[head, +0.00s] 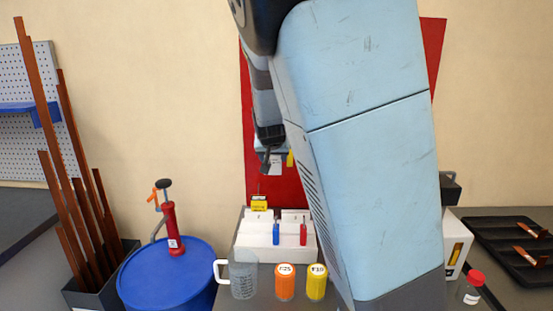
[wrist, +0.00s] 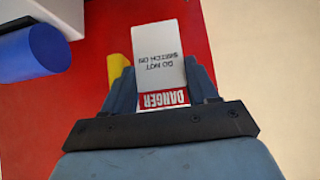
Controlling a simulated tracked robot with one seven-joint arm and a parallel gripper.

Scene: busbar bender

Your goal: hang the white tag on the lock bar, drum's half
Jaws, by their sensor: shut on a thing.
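My gripper (head: 268,160) is in front of the red board (head: 256,110) on the wall, partly covered by my own arm. In the wrist view my gripper (wrist: 162,95) is shut on the white tag (wrist: 158,72), held between its fingers. The tag has a red DANGER band and the words "DO NOT SWITCH ON", upside down in that view. A small part of the tag shows in the head view (head: 276,166). I cannot make out the lock bar clearly.
A blue drum (head: 165,275) with a red hand pump (head: 172,228) stands at left. Below the board are a white holder (head: 275,255), a mug (head: 242,280), and orange (head: 285,282) and yellow (head: 317,282) cans. A blue cylinder (wrist: 35,50) is near the gripper.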

